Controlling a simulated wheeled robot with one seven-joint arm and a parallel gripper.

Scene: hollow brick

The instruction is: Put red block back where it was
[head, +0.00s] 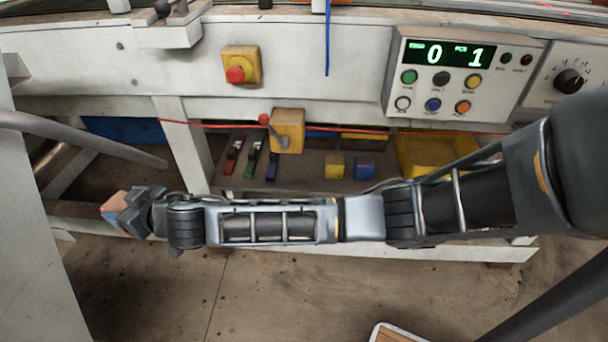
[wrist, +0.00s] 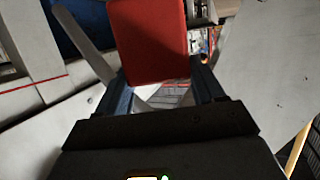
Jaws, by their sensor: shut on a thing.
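The red block (wrist: 148,42) is between the fingers of my gripper (wrist: 160,85) in the wrist view, and the fingers are shut on it. On the shelf (head: 310,170) under the bench, a yellow block (head: 334,167) and a blue block (head: 365,168) stand side by side, apart from my gripper.
A yellow bin (head: 425,150) stands right of the blue block, partly behind my arm. Red, green and blue levers (head: 252,158) and a yellow box with a red-knobbed lever (head: 287,130) are left of the blocks. A grey rail (head: 85,135) and pale panel (head: 30,240) are near my gripper.

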